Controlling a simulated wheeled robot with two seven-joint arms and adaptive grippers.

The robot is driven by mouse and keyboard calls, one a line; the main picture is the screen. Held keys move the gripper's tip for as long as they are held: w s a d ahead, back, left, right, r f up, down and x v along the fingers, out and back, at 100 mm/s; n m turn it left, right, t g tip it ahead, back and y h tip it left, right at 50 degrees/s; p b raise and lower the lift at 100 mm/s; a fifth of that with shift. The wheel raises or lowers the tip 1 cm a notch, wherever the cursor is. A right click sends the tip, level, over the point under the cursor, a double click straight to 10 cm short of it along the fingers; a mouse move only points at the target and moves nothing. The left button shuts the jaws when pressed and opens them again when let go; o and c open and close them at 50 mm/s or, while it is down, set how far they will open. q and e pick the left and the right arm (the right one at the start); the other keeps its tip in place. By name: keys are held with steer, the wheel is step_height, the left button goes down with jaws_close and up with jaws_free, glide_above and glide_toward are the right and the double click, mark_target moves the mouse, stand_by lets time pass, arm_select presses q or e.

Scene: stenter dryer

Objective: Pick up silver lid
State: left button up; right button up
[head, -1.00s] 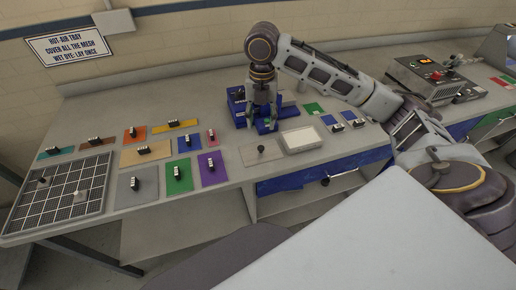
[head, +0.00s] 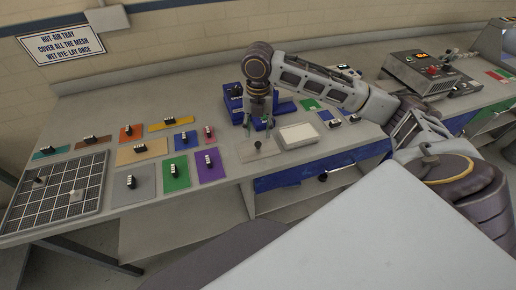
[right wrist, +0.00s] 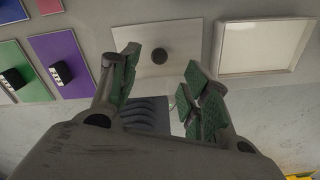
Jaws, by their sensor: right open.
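The silver lid (head: 270,151) is a flat, pale grey square plate with a round dark knob (head: 258,145) on top. It lies on the worktop, left of the white shallow tray. My right gripper (head: 258,126) is open and empty, pointing down just behind and above the knob. In the right wrist view the lid (right wrist: 180,66) lies ahead between the two green-padded fingers, its knob (right wrist: 159,55) near the fingertip line (right wrist: 163,68). I cannot tell the exact height of the fingers above it. My left gripper is not in view.
The white shallow tray (head: 298,135) stands close right of the lid. A blue holder (head: 233,104) stands behind my gripper. Coloured plates with black-and-white clips, such as a purple one (head: 210,172), lie to the left. A mesh grid panel (head: 50,205) is at far left.

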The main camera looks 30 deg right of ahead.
mark_target(258, 143)
steer(key=shift+f, duration=1.35)
steer(key=shift+f, duration=2.6)
jaws_close()
